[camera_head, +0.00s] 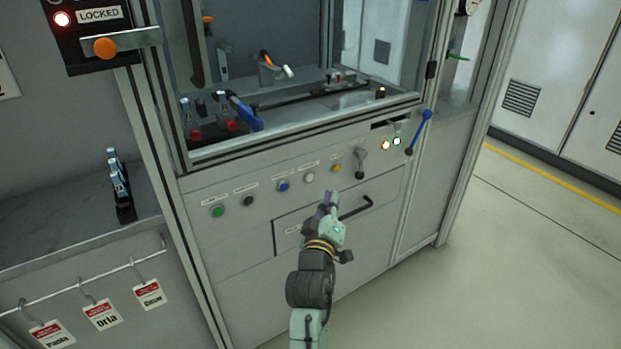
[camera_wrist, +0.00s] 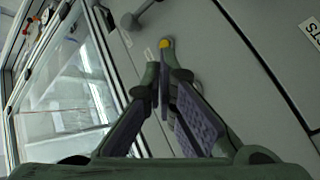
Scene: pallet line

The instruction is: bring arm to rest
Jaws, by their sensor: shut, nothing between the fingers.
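My gripper (camera_head: 328,200) is at the front of the machine, before the panel between the row of buttons and the drawer (camera_head: 283,237). In the wrist view my gripper (camera_wrist: 163,85) shows its fingers shut together with nothing held. The yellow button (camera_wrist: 166,43) shows just beyond the fingertips in the wrist view; it also shows in the head view (camera_head: 336,167). Whether the fingertips touch the panel I cannot tell. My arm reaches up from the bottom of the head view and partly hides the drawer front.
The drawer's black handle (camera_head: 356,208) is right beside my gripper. A black lever (camera_head: 360,162) and a blue-handled lever (camera_head: 419,131) stick out from the panel. Red tags (camera_head: 102,314) hang on a rail at lower left. The floor (camera_head: 500,270) at right is clear.

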